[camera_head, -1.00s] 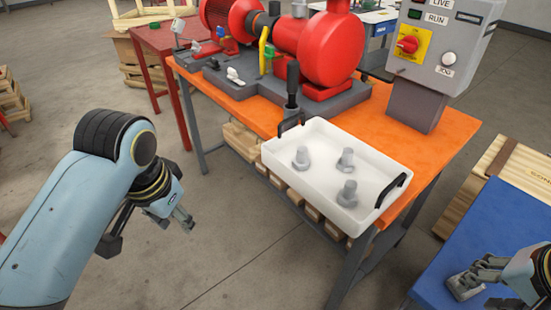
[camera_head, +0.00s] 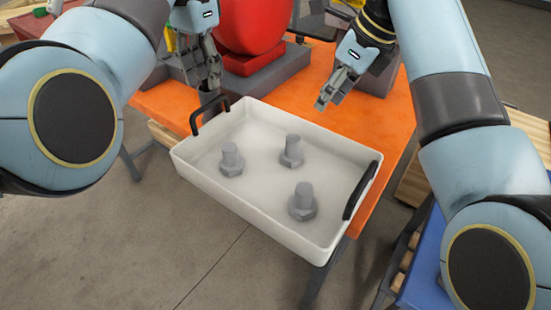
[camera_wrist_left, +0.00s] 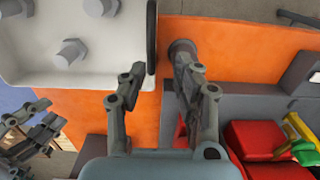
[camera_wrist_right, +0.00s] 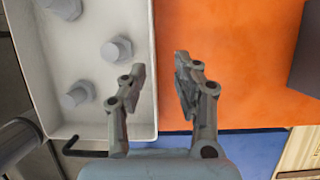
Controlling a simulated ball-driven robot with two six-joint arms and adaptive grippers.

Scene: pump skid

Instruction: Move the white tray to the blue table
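The white tray (camera_head: 240,204) sits on the orange table (camera_head: 385,125), its near side reaching past the table's front edge. It holds several grey bolts, standing upright, and has black handles at its left end (camera_head: 209,114) and right end (camera_head: 361,190). My left gripper (camera_head: 209,84) is open and empty, above and behind the left handle; that handle shows just ahead of its fingers in the left wrist view (camera_wrist_left: 152,40). My right gripper (camera_head: 324,102) is open and empty above the table behind the tray, apart from the right handle. The blue table (camera_head: 430,256) is at the lower right, partly hidden by my right arm.
A red pump (camera_head: 250,28) on a grey base stands behind the tray. A wooden crate (camera_head: 414,184) stands to the right of the orange table. Clear concrete floor (camera_head: 130,240) lies in front.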

